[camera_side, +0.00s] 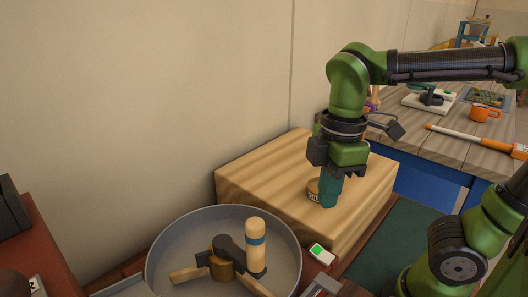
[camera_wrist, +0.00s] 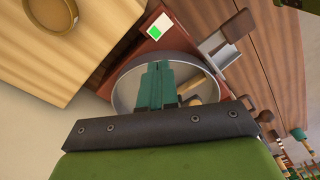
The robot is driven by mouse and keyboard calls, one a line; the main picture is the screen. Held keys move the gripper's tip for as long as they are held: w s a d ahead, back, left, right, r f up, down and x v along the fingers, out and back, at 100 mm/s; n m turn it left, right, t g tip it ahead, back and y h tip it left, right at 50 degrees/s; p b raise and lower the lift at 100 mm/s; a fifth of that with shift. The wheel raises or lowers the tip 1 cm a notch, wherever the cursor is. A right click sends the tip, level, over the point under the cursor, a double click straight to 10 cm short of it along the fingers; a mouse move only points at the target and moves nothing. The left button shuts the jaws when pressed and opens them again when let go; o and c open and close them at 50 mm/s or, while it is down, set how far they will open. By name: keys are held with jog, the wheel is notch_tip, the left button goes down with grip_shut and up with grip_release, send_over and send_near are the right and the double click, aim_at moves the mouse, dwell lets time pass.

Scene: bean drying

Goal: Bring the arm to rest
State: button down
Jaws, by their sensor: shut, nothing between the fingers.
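My gripper (camera_side: 328,202) points down over the pale wooden block (camera_side: 255,177) in the side view. Its teal fingers are together with nothing between them. A small round tan container (camera_side: 313,188) stands on the block just behind and left of the fingertips; they partly cover it. Whether the fingers touch it or the block I cannot tell. In the wrist view the shut fingers (camera_wrist: 156,66) appear in front of the grey round pan (camera_wrist: 125,92), and the round container (camera_wrist: 52,30) is at the upper left.
The grey pan (camera_side: 157,254) holds a stirrer with wooden paddles and an upright handle (camera_side: 256,248). A small device with a green screen (camera_side: 321,253) is beside the block. A wall is behind. A bench (camera_side: 400,118) at right holds an orange mug (camera_side: 480,112) and tools.

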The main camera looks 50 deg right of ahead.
jog(key=w+d+m+t, duration=0.1)
jog(key=m+t, duration=0.1)
jog(key=m, duration=0.3)
jog(key=d+m+t, duration=0.2)
jog(key=m, duration=0.3)
jog(key=w+d+f+m+t+y, duration=0.1)
jog(key=d+m+t, duration=0.1)
jog(key=m, duration=0.3)
jog(key=shift+w+d+t, duration=0.1)
jog(key=shift+w+t, duration=0.25)
jog(key=shift+t, duration=0.15)
